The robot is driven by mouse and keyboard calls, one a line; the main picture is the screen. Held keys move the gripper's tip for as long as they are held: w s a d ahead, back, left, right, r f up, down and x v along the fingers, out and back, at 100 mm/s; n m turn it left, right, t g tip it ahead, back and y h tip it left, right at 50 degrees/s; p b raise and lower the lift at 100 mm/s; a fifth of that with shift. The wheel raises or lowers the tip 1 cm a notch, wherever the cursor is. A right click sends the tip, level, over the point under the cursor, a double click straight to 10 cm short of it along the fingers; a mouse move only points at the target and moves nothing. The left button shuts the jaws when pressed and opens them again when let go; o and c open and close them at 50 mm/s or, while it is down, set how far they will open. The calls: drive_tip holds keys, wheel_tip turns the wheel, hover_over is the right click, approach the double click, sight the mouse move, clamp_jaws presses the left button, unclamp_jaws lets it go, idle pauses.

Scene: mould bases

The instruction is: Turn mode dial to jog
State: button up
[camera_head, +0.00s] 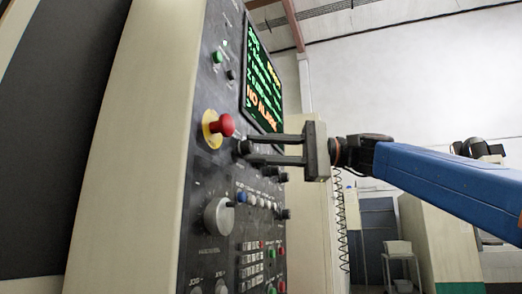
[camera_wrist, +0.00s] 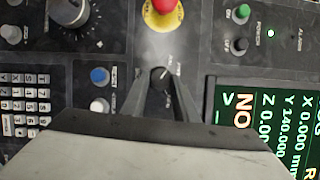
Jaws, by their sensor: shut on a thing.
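The mode dial (camera_wrist: 160,78) is a small black round knob on the dark control panel (camera_wrist: 120,50). In the wrist view it sits between my two fingertips, below the red emergency button. My gripper (camera_wrist: 158,85) is shut on the dial. In the head view, my gripper (camera_head: 247,152) reaches in from the right with its two fingers level, its tips at the panel. The dial (camera_head: 242,147) is partly covered by the fingers there. Its printed marks show in the wrist view but are too blurred to read, so I cannot tell its setting.
A red emergency button (camera_head: 224,125) on a yellow base sticks out beside the dial. A large grey handwheel (camera_head: 218,215) and several small buttons lie below. The lit screen (camera_head: 261,85) is above, showing "NO ALARM". A cabinet (camera_head: 440,240) stands behind my arm.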

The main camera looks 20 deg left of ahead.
drive_tip(key=shift+n, duration=0.5)
drive_tip(key=o, duration=1.1)
drive_tip(key=shift+c, duration=0.2)
drive_tip(key=shift+d, duration=0.1)
drive_tip(key=v, duration=1.7)
drive_tip(key=shift+r, duration=0.2)
drive_tip(key=shift+w, duration=0.1)
